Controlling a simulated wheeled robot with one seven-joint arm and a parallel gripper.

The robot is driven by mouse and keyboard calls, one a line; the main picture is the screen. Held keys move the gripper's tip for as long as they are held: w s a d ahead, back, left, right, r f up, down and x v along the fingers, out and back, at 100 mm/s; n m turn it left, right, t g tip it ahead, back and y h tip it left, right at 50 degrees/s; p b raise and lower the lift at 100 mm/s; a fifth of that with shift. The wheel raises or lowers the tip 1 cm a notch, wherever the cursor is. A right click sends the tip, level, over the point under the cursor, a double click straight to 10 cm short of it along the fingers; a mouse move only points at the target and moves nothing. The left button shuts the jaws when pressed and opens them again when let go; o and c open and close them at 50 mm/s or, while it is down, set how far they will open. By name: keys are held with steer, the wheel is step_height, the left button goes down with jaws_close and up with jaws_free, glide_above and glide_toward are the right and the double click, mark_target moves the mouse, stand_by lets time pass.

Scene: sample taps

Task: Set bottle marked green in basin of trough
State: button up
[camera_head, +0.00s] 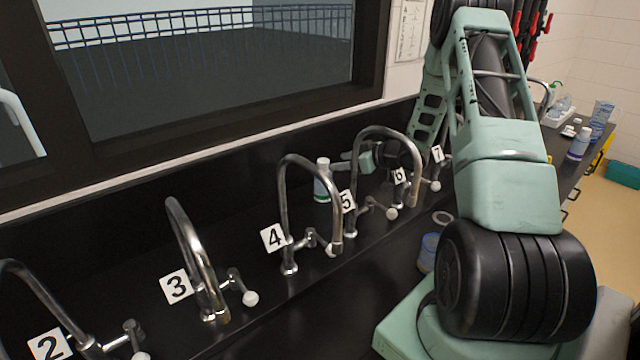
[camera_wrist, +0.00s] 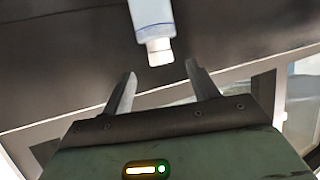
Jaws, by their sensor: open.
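A white-capped bottle with a green band (camera_head: 322,182) stands upright on the black bench, behind the taps and between plates 4 and 5. My gripper (camera_head: 342,165) reaches in from the right, close beside its upper part. In the wrist view, a bottle with a white cap and pale blue-white body (camera_wrist: 152,18) lies just beyond the fingertips. My gripper (camera_wrist: 160,69) is open there, with nothing between the fingers. The green marking does not show in the wrist view. I cannot make out the trough's basin against the dark bench.
Curved metal taps with number plates, such as tap 4 (camera_head: 290,215) and tap 3 (camera_head: 190,250), line the bench in front of the bottle. A blue-marked container (camera_head: 428,252) stands near my arm. Several bottles, including a blue-labelled one (camera_head: 579,145), stand at far right.

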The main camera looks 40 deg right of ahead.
mark_target(329, 162)
steer(key=p+x, duration=0.1)
steer(key=x, duration=0.2)
steer(key=shift+w+r, duration=0.1)
steer(key=shift+r, duration=0.05)
steer(key=p+x, duration=0.2)
steer(key=x, duration=0.1)
steer(key=shift+w+a, duration=0.15)
steer(key=shift+w, duration=0.05)
steer(key=shift+w+f, duration=0.3)
jaws_close()
